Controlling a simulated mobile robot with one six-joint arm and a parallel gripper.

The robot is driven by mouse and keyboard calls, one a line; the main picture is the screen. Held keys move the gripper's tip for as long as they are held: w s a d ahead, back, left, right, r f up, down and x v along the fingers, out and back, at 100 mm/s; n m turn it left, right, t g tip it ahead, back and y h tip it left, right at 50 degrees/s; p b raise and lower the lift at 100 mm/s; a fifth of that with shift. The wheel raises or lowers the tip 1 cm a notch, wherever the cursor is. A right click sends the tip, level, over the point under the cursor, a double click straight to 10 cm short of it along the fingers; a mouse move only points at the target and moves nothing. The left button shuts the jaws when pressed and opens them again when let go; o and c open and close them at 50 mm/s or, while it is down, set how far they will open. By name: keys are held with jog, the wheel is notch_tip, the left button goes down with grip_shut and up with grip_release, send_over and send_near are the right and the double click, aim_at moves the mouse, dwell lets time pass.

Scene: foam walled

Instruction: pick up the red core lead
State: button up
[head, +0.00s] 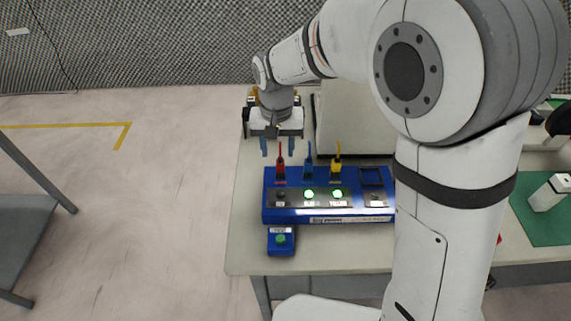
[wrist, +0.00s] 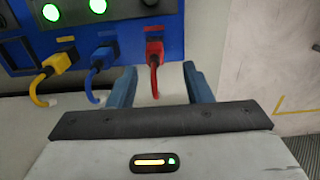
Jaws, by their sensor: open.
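The red core lead (head: 280,166) is upright in the leftmost socket of a blue test box (head: 268,212) in the head view. In the wrist view the red lead (wrist: 154,56) is still plugged into the box face, its cable running down between the fingers. My gripper (head: 278,146) is open above and behind the red lead. In the wrist view my gripper (wrist: 156,82) has its two blue fingers on either side of the red lead, apart from it. Blue (head: 308,166) and yellow (head: 337,166) leads stand in the sockets to the right.
Two green lamps are lit on the box; the lamp below the red lead is dark. A small blue box with a green button (head: 281,240) sits in front. A pale cabinet stands behind. The table's left edge is close by.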

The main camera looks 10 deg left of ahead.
aim_at(281, 160)
jog(key=f, duration=0.5)
jog(key=shift+d+p, duration=0.35)
jog(key=shift+c, duration=0.4)
grip_shut()
